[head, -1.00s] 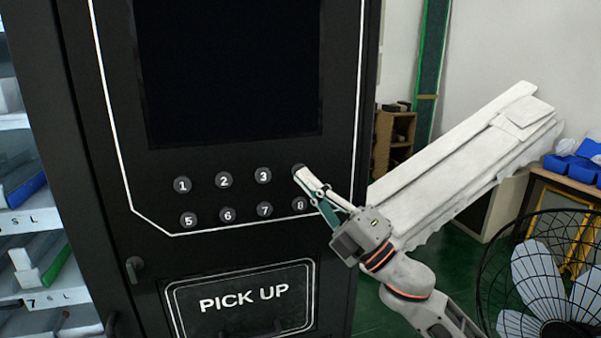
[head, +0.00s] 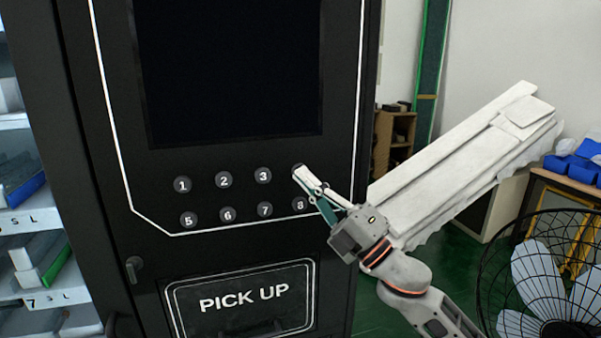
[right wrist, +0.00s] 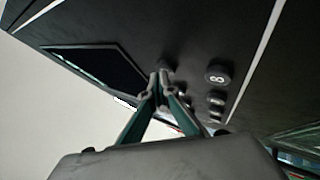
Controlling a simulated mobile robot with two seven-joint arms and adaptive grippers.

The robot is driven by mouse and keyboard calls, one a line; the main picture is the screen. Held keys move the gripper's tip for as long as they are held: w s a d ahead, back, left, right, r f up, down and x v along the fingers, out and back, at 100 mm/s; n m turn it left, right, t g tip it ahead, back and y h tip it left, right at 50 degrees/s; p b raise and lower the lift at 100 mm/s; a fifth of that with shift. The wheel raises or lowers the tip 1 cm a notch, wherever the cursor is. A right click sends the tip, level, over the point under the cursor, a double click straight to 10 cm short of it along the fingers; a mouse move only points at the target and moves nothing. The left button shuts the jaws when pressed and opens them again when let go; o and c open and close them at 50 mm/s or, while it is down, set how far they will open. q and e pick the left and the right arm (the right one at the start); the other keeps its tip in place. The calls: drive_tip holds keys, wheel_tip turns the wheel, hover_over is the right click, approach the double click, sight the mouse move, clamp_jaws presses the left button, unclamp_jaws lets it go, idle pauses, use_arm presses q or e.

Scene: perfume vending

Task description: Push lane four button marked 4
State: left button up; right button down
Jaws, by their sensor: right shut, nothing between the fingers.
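The vending machine's round dark buttons stand in two rows below the screen, 1 to 3 readable in the upper row. Button 4 (head: 298,168) is at the upper row's right end, mostly hidden behind my fingertips. My right gripper (head: 299,174) is shut and empty, its tips on or just in front of button 4; contact cannot be told. In the right wrist view the closed fingertips (right wrist: 160,78) overlap a dark button (right wrist: 168,66) whose number is hidden. Button 8 (head: 300,204) is just below the tips and shows in the right wrist view (right wrist: 217,74). My left gripper is not in view.
Button 3 (head: 263,176) is left of the tips. The dark screen (head: 235,70) is above the buttons and the PICK UP flap (head: 243,298) below. A wire-cage fan (head: 545,275) stands at the lower right, near a table with blue bins (head: 573,168).

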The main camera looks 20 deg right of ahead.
drive_tip(key=shift+w, duration=0.2)
drive_tip(key=shift+s, duration=0.15)
idle(0.3)
drive_tip(key=shift+s, duration=0.7)
drive_tip(key=shift+s, duration=0.1)
drive_tip(key=s+p, duration=0.1)
drive_tip(key=s, duration=0.3)
drive_tip(key=shift+s+d, duration=0.15)
drive_tip(key=shift+s, duration=0.25)
drive_tip(key=shift+f, duration=0.1)
